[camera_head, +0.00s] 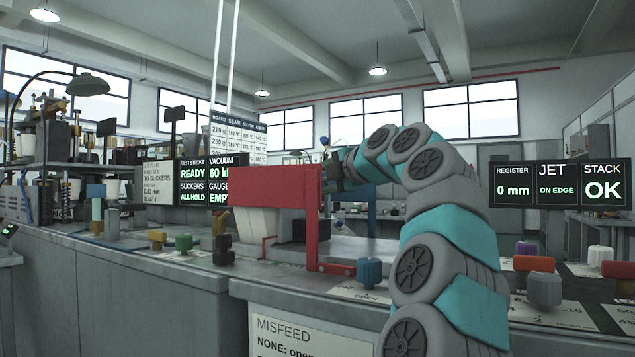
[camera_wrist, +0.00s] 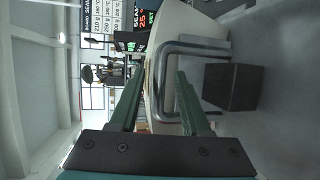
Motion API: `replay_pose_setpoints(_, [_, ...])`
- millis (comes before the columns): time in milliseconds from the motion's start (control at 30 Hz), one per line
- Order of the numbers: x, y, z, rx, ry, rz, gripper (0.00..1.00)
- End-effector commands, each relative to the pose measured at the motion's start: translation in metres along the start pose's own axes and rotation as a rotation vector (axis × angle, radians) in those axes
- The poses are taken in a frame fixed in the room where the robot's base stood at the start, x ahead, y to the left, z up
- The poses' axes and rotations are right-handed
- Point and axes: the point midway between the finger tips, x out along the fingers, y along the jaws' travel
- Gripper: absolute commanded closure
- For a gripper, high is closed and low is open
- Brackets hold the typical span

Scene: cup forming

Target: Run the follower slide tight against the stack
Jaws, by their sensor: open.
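In the wrist view my gripper (camera_wrist: 161,76) is open, with its two green fingers on either side of a grey bent-bar handle (camera_wrist: 159,85). The bar runs between the fingers, and I cannot tell whether either finger touches it. A pale, smooth-sided body (camera_wrist: 188,32) lies behind the handle; I cannot tell whether it is the stack or the follower slide. In the head view my gripper (camera_head: 334,168) is small and partly hidden near the right end of a red frame (camera_head: 265,187). A pale tapered block (camera_head: 256,222) shows under the frame.
A blue knob (camera_head: 369,271) stands on the bench right of the red frame's leg. A dark box (camera_wrist: 232,87) lies right of the handle in the wrist view. The right display (camera_head: 604,184) reads STACK OK. More coloured knobs (camera_head: 534,264) stand at the right.

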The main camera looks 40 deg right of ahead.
Motion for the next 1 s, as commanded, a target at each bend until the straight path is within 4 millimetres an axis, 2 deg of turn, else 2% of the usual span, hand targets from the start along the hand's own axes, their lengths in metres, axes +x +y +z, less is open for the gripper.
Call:
replay_pose_setpoints(267, [-0.019, -0.001, 0.000, 0.000, -0.001, 0.001, 0.53])
replay_pose_setpoints(600, [-0.071, -0.001, 0.001, 0.001, -0.001, 0.001, 0.53])
replay_pose_setpoints(733, [-0.078, -0.001, 0.000, 0.001, 0.000, -0.001, 0.53])
replay_pose_setpoints(1000, [-0.078, 0.000, 0.000, 0.000, 0.000, -0.001, 0.53])
